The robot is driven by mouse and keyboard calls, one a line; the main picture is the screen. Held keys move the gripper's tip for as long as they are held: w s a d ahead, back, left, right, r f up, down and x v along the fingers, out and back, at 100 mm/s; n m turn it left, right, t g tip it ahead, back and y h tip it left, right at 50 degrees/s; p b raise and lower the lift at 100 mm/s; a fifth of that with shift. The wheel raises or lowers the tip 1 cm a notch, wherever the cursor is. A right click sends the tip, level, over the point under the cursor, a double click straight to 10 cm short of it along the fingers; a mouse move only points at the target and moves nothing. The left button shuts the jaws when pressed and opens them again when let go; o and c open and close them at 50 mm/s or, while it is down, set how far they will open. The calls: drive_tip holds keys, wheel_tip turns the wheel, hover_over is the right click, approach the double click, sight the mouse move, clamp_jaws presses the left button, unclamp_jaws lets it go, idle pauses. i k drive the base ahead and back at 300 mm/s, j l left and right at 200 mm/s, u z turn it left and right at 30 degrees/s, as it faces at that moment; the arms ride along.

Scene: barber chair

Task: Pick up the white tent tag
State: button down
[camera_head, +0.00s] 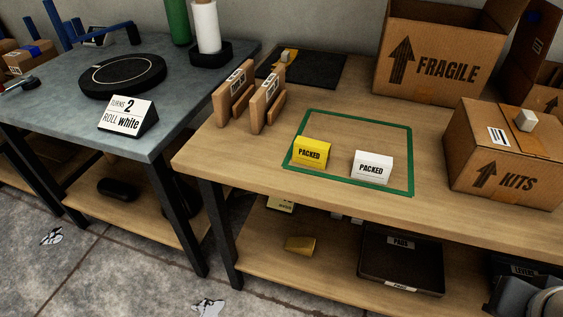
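The white tent tag (373,168), printed PACKED, stands upright on the wooden table, inside the green outlined rectangle (413,160) near its front edge. A yellow tent tag (310,152), also printed PACKED, stands to its left inside the same outline, apart from it. My gripper is not in view, and nothing touches the white tag.
The wooden table (235,158) also holds wooden holders (233,95), a black mat (318,72), a FRAGILE box (440,55) and a KITS box (505,165). The left grey table (60,90) carries a turntable (122,74) and a "ROLL white" sign (127,115). A lower shelf holds a black case (400,260).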

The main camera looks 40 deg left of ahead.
sight(371, 167)
drive_tip(key=j+u, duration=0.1)
drive_tip(key=u, duration=0.25)
drive_tip(key=j+u, duration=0.15)
drive_tip(key=u, duration=0.2)
drive_tip(key=j+u, duration=0.15)
drive_tip(key=u, duration=0.2)
